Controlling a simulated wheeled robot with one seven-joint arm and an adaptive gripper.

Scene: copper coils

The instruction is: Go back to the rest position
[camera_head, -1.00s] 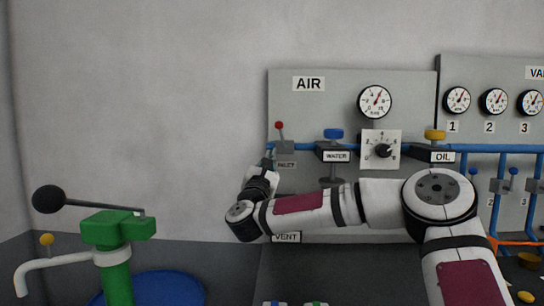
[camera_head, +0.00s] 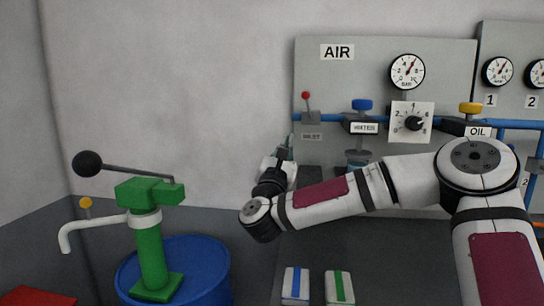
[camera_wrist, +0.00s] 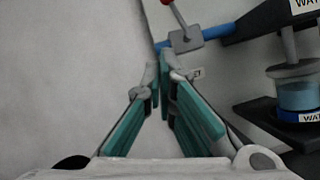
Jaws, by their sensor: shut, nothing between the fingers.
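My gripper (camera_wrist: 163,68) is shut and empty, its teal-padded fingers meeting at the tips in the wrist view. In the head view my gripper (camera_head: 287,148) is small and partly hidden behind my own wrist, in front of the lower left of the AIR panel (camera_head: 350,75). In the wrist view its tips point toward the blue pipe and the grey inlet valve (camera_wrist: 187,40). I cannot tell the exact gap between the tips and the valve.
A green hand pump (camera_head: 150,240) with a black-knobbed lever stands on a blue drum (camera_head: 215,270) at left. The inlet valve (camera_head: 312,118), water valve (camera_head: 362,122) and oil valve (camera_head: 470,120) line the panel. Blue-striped (camera_head: 296,286) and green-striped (camera_head: 339,288) blocks lie below my arm.

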